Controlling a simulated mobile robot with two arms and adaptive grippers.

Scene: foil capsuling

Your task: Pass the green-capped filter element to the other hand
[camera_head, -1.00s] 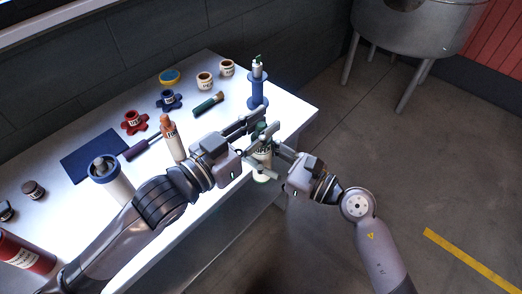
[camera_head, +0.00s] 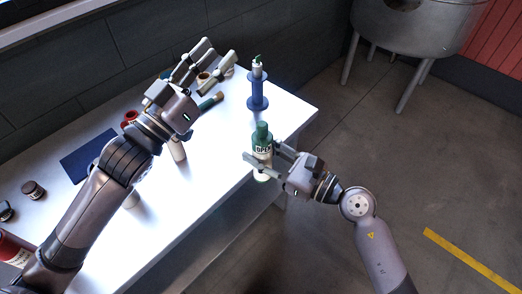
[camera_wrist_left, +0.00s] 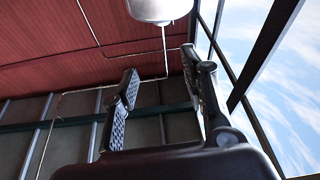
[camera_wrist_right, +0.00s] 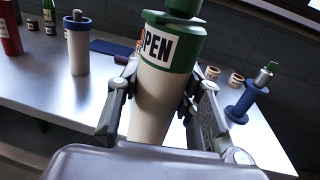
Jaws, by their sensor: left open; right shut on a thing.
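The green-capped filter element (camera_head: 263,147) is upright in the head view, with a white label reading "OPEN" and a pale lower body. My right gripper (camera_head: 262,163) is shut on it from the right, around its pale body, near the table's front edge. In the right wrist view the element (camera_wrist_right: 168,75) stands between the two fingers (camera_wrist_right: 160,105), its green top clear above them. My left gripper (camera_head: 206,62) is open and empty, raised over the back of the table. The left wrist view shows its fingers (camera_wrist_left: 160,95) apart with nothing between them.
A blue spool-like stand (camera_head: 257,95) holds a small green-topped item at the table's right end. A blue mat (camera_head: 88,158), a dark-lidded jar (camera_head: 34,190) and a red container (camera_head: 14,250) are on the left.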

